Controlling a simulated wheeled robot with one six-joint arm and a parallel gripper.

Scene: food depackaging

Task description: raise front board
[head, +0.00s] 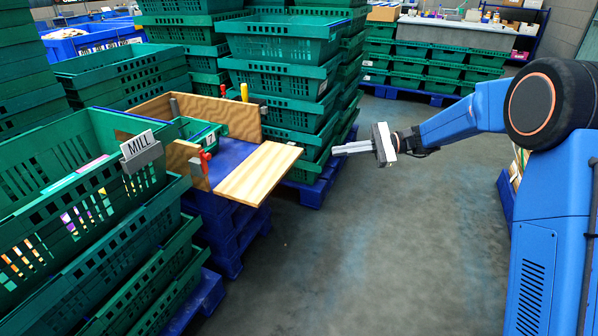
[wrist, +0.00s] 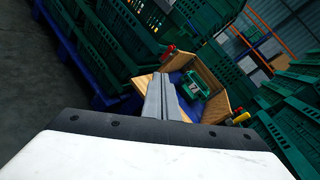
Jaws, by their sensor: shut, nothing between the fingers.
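The front board (head: 258,172), a light striped wooden panel, lies lowered, nearly flat, at the open near-right side of a blue pallet surface (head: 228,158). An upright wooden back board (head: 218,112) and a side board (head: 180,162) stand around that surface.
A small green crate (head: 200,133) sits inside the boards and also shows in the wrist view (wrist: 191,90). Tall green crate stacks (head: 283,75) rise behind. The grey floor (head: 350,245) is clear.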

